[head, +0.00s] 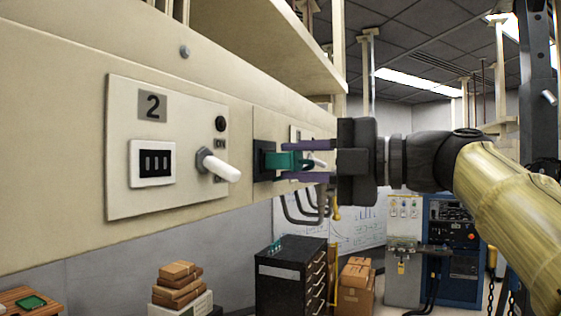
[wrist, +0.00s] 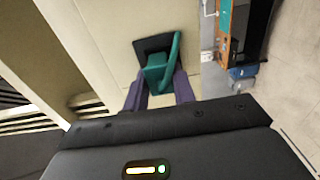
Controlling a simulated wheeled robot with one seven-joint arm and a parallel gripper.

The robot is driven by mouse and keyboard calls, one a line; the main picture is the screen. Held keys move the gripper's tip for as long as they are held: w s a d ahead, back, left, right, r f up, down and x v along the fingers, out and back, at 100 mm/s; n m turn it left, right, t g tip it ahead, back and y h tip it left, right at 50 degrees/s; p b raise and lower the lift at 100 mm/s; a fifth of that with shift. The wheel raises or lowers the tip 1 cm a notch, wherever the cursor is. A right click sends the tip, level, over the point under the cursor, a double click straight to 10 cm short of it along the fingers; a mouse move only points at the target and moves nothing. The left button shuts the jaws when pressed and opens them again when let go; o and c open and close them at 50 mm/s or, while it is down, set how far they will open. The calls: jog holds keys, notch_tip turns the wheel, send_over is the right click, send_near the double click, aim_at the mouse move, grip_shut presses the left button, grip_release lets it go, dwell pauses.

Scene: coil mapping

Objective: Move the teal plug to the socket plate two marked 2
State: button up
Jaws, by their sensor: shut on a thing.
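The teal plug (head: 283,161) is at a black socket on the plate to the right of plate two in the head view. It also shows in the wrist view (wrist: 158,70), against the black socket face (wrist: 150,44). My gripper (head: 308,161) has its purple fingers on either side of the plug, shut on it. Whether the plug is fully seated in that socket is hard to tell. Socket plate two (head: 185,205), marked 2, is on the left of the panel. It has a white-framed black socket (head: 153,163) with slots and a white toggle lever (head: 222,169).
The plates are set in a long cream panel (head: 60,85) with a shelf above. A lever by the plug is partly hidden by my fingers. A black drawer cabinet (head: 290,280) and stacked boxes (head: 178,285) stand below. The space before plate two is clear.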

jog(key=shift+d, duration=0.15)
jog(key=shift+s+d, duration=0.15)
jog(key=shift+d, duration=0.25)
jog(key=shift+s+d, duration=0.25)
jog(key=shift+d, duration=0.35)
jog(key=v, duration=0.3)
jog(key=shift+s+d, duration=0.1)
jog(key=shift+d, duration=0.15)
dwell(0.5)
